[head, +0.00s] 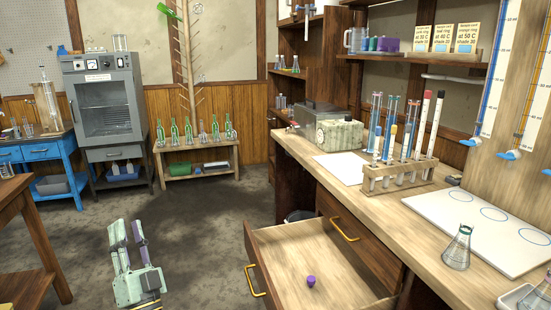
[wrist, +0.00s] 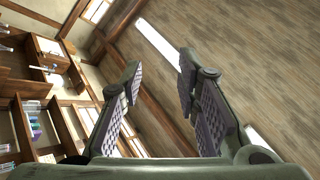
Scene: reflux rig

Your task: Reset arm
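My gripper (head: 126,236) is at the lower left of the head view, over the dark floor, with its fingers pointing up and away. It stands well to the left of the open drawer (head: 268,248) and the workbench (head: 340,190). In the wrist view my gripper (wrist: 165,95) has its two padded fingers spread apart, with nothing between them. The wrist view looks up past the fingers to the wooden ceiling (wrist: 240,40).
The drawer juts out from the bench with a small purple stopper (head: 310,281) in it. A tube rack (head: 400,174) and a conical flask (head: 457,248) stand on the bench. A brown table (head: 30,215) is at left. Open floor (head: 200,225) lies between.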

